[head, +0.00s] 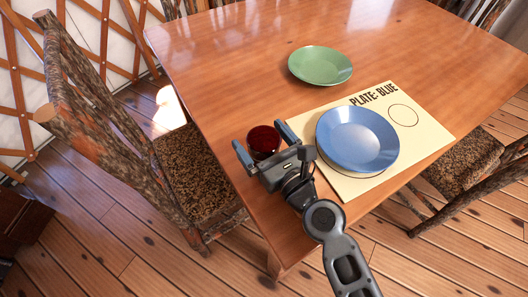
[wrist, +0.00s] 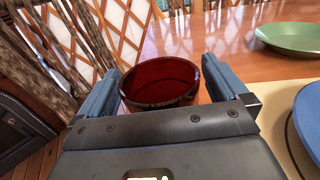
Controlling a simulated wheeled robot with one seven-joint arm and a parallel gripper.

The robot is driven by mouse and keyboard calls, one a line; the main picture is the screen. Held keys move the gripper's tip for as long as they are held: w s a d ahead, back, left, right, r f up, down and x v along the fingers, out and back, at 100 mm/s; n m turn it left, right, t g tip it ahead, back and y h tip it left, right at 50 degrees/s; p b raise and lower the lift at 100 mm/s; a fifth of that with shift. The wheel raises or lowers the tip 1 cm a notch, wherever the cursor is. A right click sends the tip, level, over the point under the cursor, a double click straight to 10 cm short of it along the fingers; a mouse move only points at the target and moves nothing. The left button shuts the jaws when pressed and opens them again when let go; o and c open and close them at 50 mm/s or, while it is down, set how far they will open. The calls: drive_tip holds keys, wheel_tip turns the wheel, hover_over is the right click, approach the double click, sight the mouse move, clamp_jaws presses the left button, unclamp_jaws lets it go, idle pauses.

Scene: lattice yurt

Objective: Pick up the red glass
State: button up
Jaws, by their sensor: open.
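The red glass (head: 263,140) stands upright on the wooden table near its front left edge. It is dark red and see-through. My gripper (head: 263,142) is open, with one blue finger on each side of the glass in the head view. In the wrist view the glass (wrist: 160,82) shows between the fingers of my gripper (wrist: 160,80), its rim facing up. The gripper body hides the lower part of the glass. I cannot tell whether either finger touches it.
A blue plate (head: 357,138) sits on a cream placemat (head: 420,125) marked "PLATE: BLUE", right of my gripper. A green plate (head: 320,65) lies farther back on the table (head: 220,60). Chairs stand left (head: 100,130) and right (head: 465,165). The table's back left is clear.

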drive_tip(key=shift+w+a, duration=0.25)
drive_tip(key=shift+w, duration=0.25)
drive_tip(key=c, duration=1.3)
